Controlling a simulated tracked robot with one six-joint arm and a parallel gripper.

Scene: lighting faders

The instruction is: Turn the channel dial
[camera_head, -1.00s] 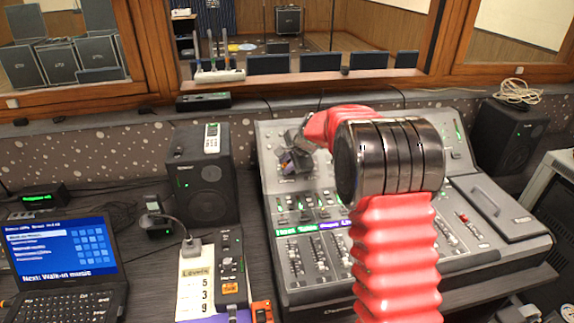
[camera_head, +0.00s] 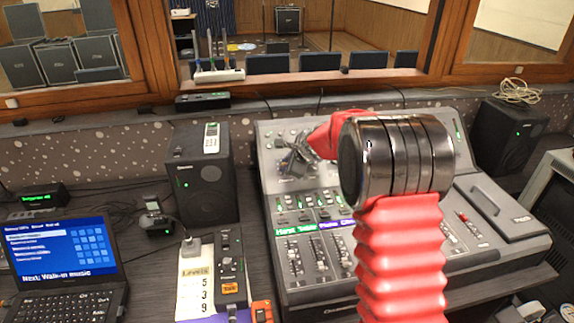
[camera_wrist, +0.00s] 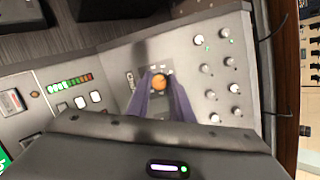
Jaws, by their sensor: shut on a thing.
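The channel dial, an orange round knob (camera_wrist: 160,81), sits on the upper panel of the grey mixing console (camera_wrist: 118,62) and shows between my fingertips in the wrist view. My gripper (camera_wrist: 161,86) has its two purple fingers shut on the dial, one on each side. In the head view my gripper (camera_head: 292,163) is at the upper left of the console (camera_head: 345,285), and the dial cannot be made out there. My red arm covers the middle of the console.
In the wrist view, several small knobs (camera_wrist: 209,94) stand right of the dial, and lit buttons (camera_wrist: 81,101) lie to its left. In the head view, a black speaker (camera_head: 207,178) stands left of the console, with a laptop (camera_head: 62,262) farther left. Faders (camera_head: 306,255) line the console's front.

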